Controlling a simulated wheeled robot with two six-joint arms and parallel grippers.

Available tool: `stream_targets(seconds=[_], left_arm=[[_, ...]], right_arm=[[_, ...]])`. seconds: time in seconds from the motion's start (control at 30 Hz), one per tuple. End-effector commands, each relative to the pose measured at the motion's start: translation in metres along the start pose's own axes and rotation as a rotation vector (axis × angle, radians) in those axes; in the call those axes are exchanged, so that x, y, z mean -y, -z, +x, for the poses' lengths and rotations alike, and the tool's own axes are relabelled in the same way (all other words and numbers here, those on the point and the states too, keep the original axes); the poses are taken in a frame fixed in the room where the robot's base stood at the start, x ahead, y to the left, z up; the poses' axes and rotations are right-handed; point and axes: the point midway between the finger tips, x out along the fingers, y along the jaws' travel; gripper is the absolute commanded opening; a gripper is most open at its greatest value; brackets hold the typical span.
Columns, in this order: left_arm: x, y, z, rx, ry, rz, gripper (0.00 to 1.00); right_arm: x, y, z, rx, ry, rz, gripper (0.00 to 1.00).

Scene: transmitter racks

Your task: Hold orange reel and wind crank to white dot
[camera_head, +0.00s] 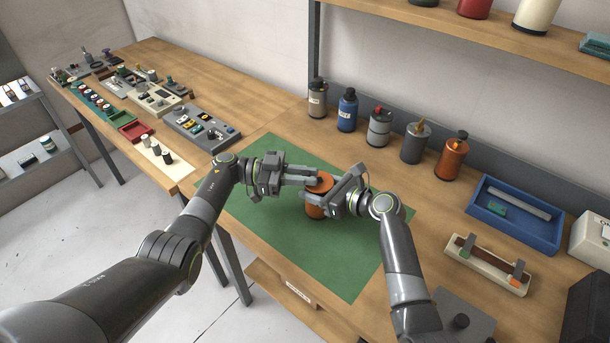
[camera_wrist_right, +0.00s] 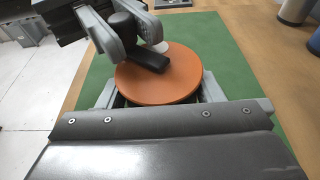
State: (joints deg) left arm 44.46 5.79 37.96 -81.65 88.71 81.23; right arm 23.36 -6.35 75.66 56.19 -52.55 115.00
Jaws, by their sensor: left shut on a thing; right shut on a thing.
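The orange reel (camera_head: 316,208) stands upright on the green mat (camera_head: 290,243). In the right wrist view its round orange top (camera_wrist_right: 165,85) carries a black crank (camera_wrist_right: 150,63) with an upright knob (camera_wrist_right: 122,22). A white dot (camera_wrist_right: 161,47) shows near the top's far edge, close beside the crank arm. My right gripper (camera_head: 330,200) is shut on the reel, one finger on each side below the top. My left gripper (camera_head: 316,177) is shut on the crank knob from the left. In the head view the fingers hide most of the crank.
A blue tray (camera_head: 515,228) and a cream holder (camera_head: 488,264) lie to the right. Small parts panels (camera_head: 202,128) line the left bench. The front mat is clear.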

Motion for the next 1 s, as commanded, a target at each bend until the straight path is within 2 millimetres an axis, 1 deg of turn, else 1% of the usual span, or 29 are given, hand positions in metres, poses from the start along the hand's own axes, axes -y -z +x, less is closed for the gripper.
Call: stream_targets(seconds=[0.03,0.1,0.13,0.27,0.53,0.67,0.77,1.0], left_arm=[[-0.002,-0.003,0.003,-0.001,-0.004,-0.003,0.0],[-0.002,-0.003,0.003,-0.001,-0.004,-0.003,0.0],[-0.002,-0.003,0.003,-0.001,-0.004,-0.003,0.19],[-0.001,-0.002,0.002,-0.001,-0.003,-0.002,0.36],[-0.001,-0.001,0.001,-0.001,-0.001,-0.001,0.37],[0.0,-0.001,-0.008,0.001,0.0,0.0,0.37],[0.0,-0.001,-0.024,0.003,0.002,0.0,0.37],[-0.001,-0.001,-0.076,0.002,0.001,-0.001,0.37]], right_arm=[[-0.003,0.009,0.001,-0.016,-0.007,0.007,0.25],[-0.003,0.009,0.001,-0.016,-0.007,0.007,0.25],[-0.003,0.009,0.001,-0.016,-0.007,0.007,0.25],[-0.003,0.009,0.001,-0.016,-0.007,0.008,0.25],[-0.002,0.01,0.0,-0.016,-0.004,0.008,0.25],[-0.002,0.01,0.0,-0.017,-0.004,0.007,0.25],[-0.001,0.01,0.0,-0.017,-0.004,0.007,0.25],[-0.001,0.01,0.0,-0.017,-0.003,0.007,0.25]])
